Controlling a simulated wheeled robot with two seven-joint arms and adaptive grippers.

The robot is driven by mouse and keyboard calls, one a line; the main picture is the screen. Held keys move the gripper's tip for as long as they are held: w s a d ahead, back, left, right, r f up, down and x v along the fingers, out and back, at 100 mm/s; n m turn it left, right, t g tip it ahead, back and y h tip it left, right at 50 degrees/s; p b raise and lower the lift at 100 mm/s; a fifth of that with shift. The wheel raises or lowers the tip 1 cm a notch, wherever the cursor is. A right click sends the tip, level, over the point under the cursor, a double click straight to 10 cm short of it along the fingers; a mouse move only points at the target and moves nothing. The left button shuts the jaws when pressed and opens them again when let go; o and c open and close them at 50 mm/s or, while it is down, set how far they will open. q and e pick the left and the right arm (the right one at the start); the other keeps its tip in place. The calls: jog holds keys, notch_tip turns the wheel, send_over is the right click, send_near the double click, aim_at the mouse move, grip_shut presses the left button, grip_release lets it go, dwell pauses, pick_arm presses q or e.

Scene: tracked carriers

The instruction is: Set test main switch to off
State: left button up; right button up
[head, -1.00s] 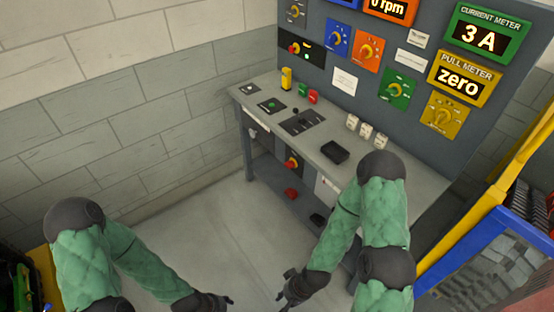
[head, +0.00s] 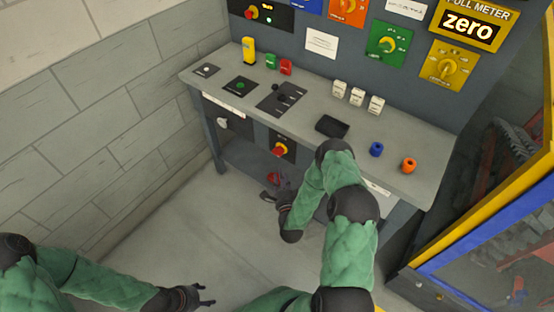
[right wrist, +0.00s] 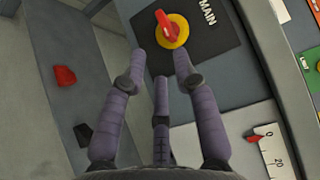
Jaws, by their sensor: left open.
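The main switch (head: 280,149) is a red handle on a yellow disc, on a black plate on the bench front below the top. In the right wrist view the same switch (right wrist: 171,29) lies just ahead of my fingertips, beside the word MAIN; its handle points roughly up in that picture. My right gripper (head: 274,196) is in front of and below the switch in the head view; in the right wrist view its fingers (right wrist: 160,62) are spread, empty and apparently short of the handle. My left gripper (head: 204,297) is open and empty, low over the floor, away from the bench.
A second red-and-yellow switch (head: 252,12) is on the back panel. The bench top (head: 225,72) carries a lever plate (head: 281,98), white switches (head: 357,97) and a black block (head: 332,126). A red item (right wrist: 64,76) lies below. A yellow-and-blue frame (head: 486,235) stands at right.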

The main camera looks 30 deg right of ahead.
aim_at(278, 152)
jog(key=b+x, duration=0.2)
jog(key=x, duration=0.8)
jog(key=shift+w+d, duration=0.3)
jog(key=shift+c, duration=0.3)
grip_shut()
